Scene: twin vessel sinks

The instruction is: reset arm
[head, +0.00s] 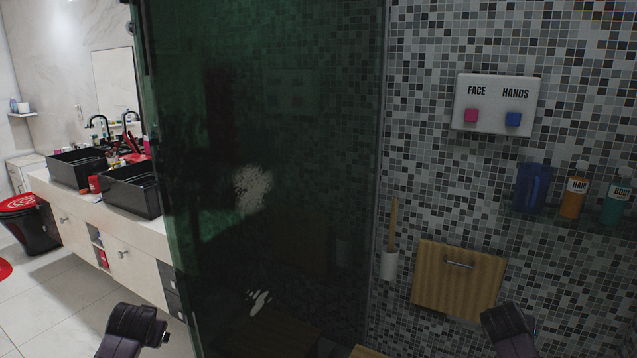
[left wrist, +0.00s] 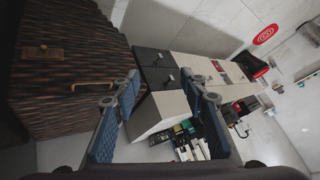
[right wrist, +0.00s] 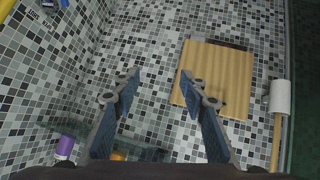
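Part of my left arm shows at the lower left of the head view, in front of the vanity. In the left wrist view my left gripper (left wrist: 162,82) has its two blue-padded fingers spread, with nothing between them. Part of my right arm shows at the lower right of the head view, in front of the mosaic wall. In the right wrist view my right gripper (right wrist: 160,78) is open and empty, facing the mosaic tiles. In the head view I cannot make out the fingers of either gripper.
A dark glass panel (head: 270,150) stands in the middle. On the right wall are a FACE/HANDS holder (head: 495,105), a wooden panel with a handle (head: 456,283) and a shelf with bottles (head: 573,197). A vanity with two black sinks (head: 130,190) stands left. Floor (head: 60,305) is clear there.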

